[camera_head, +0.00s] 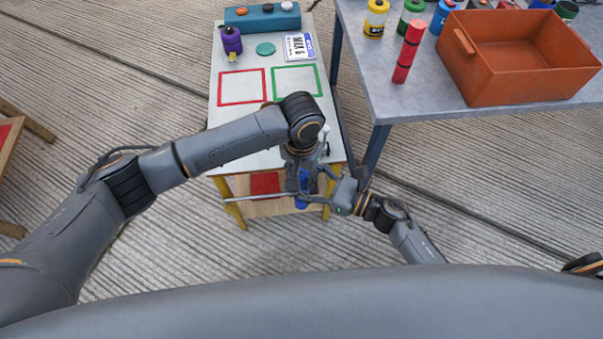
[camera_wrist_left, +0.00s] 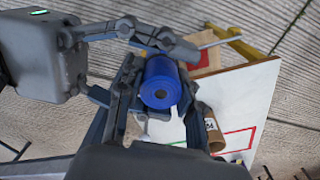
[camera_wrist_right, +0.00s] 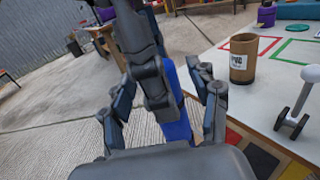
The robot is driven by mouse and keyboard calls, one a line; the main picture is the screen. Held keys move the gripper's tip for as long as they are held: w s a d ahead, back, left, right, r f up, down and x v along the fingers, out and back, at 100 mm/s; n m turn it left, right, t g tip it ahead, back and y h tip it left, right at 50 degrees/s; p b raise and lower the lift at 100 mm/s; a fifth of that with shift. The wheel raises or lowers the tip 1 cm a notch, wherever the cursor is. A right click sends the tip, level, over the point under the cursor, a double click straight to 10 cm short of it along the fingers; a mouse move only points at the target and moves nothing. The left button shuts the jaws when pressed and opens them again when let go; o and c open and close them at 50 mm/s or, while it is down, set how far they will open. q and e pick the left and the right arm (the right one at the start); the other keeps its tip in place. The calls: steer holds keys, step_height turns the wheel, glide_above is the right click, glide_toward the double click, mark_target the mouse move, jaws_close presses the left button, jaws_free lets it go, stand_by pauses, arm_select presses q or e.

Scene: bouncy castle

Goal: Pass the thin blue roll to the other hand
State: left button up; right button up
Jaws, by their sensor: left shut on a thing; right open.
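The thin blue roll (camera_head: 302,204) is held upright just off the front edge of the white table (camera_head: 226,118). My left gripper (camera_head: 303,178) is shut on it from above. The left wrist view shows the round end of the roll (camera_wrist_left: 161,88) between my left fingers (camera_wrist_left: 152,98). My right gripper (camera_head: 322,186) comes in from the right and is open. In the right wrist view the roll (camera_wrist_right: 174,105) stands between the open right fingers (camera_wrist_right: 168,112). I cannot tell whether they touch it. My left arm hides part of the roll in the head view.
Red and green outlined squares (camera_head: 243,87) lie farther back. A grey table (camera_head: 420,98) at right holds an orange bin (camera_head: 520,85) and a red roll (camera_head: 408,52).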

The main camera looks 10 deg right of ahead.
steer(key=v, duration=1.1)
steer(key=s+d+f+m+h, duration=0.1)
steer(key=d+f+m+h, duration=0.3)
steer(key=f+m, duration=0.45)
steer(key=d+f+m+t+h, duration=0.1)
steer(key=d+f+m+h, duration=0.25)
steer(key=f+m, duration=0.5)
steer(key=s+d+f+m+h, duration=0.1)
steer(key=d+f+m+h, duration=0.25)
steer(key=f+m, duration=0.45)
steer(key=s+f+m+g+h, duration=0.2)
steer(key=s+f+m+g, duration=0.3)
steer(key=s, duration=0.8)
steer(key=s+a+f+m+g+h, duration=0.1)
steer(key=s+f+m+g, duration=0.3)
steer(key=s+f+m, duration=0.8)
steer(key=s+m+h, duration=0.1)
steer(key=s+m, duration=0.1)
steer(key=m, duration=0.1)
steer(key=shift+s+g, duration=0.2)
steer(key=shift+g, duration=0.2)
